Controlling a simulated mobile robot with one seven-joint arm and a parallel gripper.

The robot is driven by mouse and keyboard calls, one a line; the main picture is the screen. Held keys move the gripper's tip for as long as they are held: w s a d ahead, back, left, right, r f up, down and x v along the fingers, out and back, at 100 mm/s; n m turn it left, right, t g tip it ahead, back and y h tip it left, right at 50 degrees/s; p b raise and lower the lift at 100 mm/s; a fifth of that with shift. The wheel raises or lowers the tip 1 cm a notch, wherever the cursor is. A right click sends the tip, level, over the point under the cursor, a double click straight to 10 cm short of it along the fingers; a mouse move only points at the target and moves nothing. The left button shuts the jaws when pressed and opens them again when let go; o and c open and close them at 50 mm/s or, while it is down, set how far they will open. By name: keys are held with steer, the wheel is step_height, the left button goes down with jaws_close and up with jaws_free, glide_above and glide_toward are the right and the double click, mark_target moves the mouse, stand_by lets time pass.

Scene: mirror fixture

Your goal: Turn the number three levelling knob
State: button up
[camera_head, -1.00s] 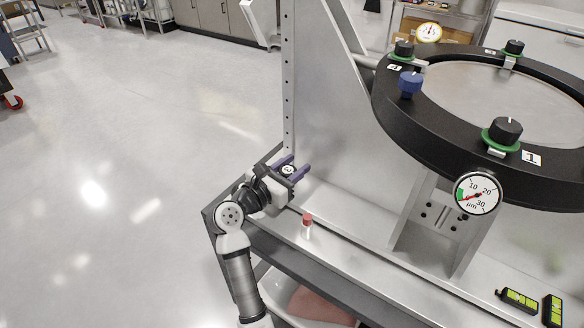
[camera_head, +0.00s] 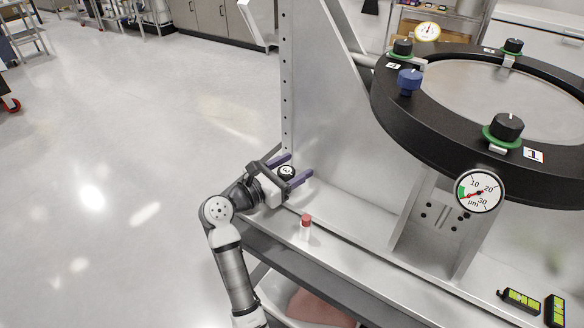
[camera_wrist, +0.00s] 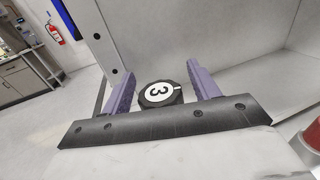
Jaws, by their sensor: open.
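The number three knob, a black knob with a white disc marked 3 (camera_head: 286,172), is low at the frame's upright plate, above the grey ledge. In the wrist view the knob (camera_wrist: 160,94) sits between the two purple fingers, with its 3 turned sideways and a white pointer line at its upper right. My gripper (camera_head: 298,166) is open, with one finger on each side of the knob. In the wrist view my gripper (camera_wrist: 161,73) shows gaps beside the knob; I cannot tell how far down the fingers reach around it.
A black ring (camera_head: 395,115) at right carries a black knob with green collar (camera_head: 505,129), a blue knob (camera_head: 409,81) and others. A dial gauge (camera_head: 479,191) hangs below. A red-capped bottle (camera_head: 305,228) stands on the ledge near my gripper. Two levels (camera_head: 520,300) lie lower right.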

steer(key=b+v, duration=0.3)
steer(key=v, duration=1)
steer(key=shift+s+a, duration=0.25)
steer(key=shift+a, duration=0.05)
